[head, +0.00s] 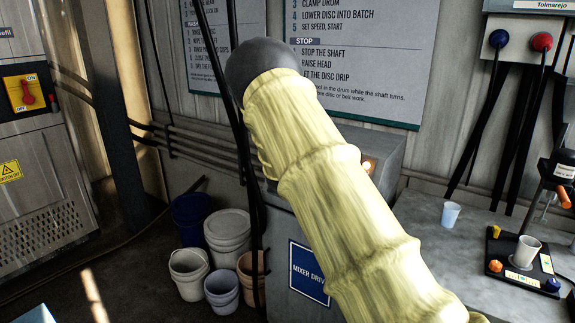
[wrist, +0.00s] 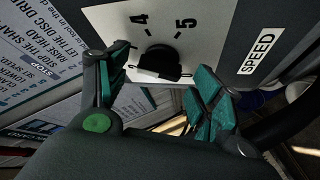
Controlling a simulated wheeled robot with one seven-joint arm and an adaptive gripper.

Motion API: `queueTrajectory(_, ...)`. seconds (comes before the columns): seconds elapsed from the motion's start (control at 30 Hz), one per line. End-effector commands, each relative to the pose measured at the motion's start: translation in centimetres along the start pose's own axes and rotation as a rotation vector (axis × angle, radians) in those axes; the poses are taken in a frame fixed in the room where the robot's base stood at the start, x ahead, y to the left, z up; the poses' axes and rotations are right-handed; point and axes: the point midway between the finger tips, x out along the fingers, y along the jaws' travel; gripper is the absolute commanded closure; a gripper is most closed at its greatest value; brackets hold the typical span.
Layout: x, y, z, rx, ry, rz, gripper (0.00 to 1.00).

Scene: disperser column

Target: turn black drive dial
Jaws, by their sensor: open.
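The black drive dial (wrist: 160,60) shows in the wrist view on a pale scale plate (wrist: 110,18) with marks 4 and 5 and the word SPEED beside it. My gripper (wrist: 161,72) is open, with one green-padded finger left of the dial and the other to its lower right. The dial lies between the fingers in the picture; I see gaps on both sides, and I cannot tell how far in front of it the fingertips are. In the head view my yellow-sleeved arm hides the dial and my gripper.
The grey mixer drive cabinet (head: 283,242) stands behind my arm, with a lit orange lamp (head: 368,167) on top. Black cables hang beside it. Buckets (head: 228,228) stand on the floor at its left. A bench with a cup (head: 451,214) and a black tray (head: 492,266) is at right.

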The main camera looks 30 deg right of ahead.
Motion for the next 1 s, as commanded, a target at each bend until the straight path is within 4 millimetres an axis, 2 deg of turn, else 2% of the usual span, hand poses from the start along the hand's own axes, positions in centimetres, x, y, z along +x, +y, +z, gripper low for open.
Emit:
queueTrajectory(0.3, -5.7, 0.1, -0.1, -0.001, 0.001, 0.001, 0.34)
queueTrajectory(0.5, -8.8, 0.1, 0.0, 0.000, 0.000, 0.000, 0.34)
queueTrajectory(0.7, -10.4, 0.0, 0.0, 0.000, 0.001, 0.000, 0.34)
queueTrajectory(1.0, -10.8, 0.1, 0.1, 0.001, 0.000, 0.000, 0.34)
